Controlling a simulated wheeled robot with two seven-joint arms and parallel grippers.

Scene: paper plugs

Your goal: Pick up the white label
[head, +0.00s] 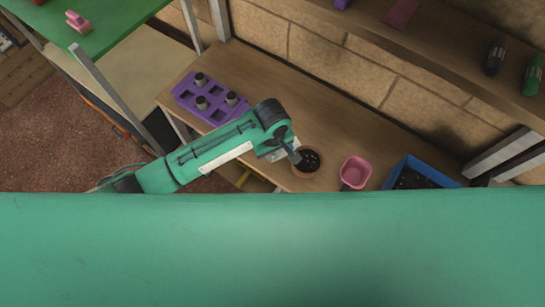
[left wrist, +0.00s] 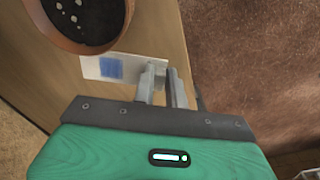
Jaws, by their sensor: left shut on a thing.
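The white label (left wrist: 97,66) shows in the left wrist view as a small pale strip with a blue square. Its right end is between the fingers of my left gripper (left wrist: 165,78), which is shut on it. In the head view my left gripper (head: 291,152) is at the front edge of the workbench, just beside a terracotta pot. I cannot make the label out clearly there. My right gripper is not in view.
The terracotta pot (head: 307,163) holds dark soil and is close beside the gripper; it also shows in the left wrist view (left wrist: 68,38). A pink scoop (head: 355,172) and a blue soil tray (head: 396,170) stand to the right. A purple plug tray (head: 187,96) is at left.

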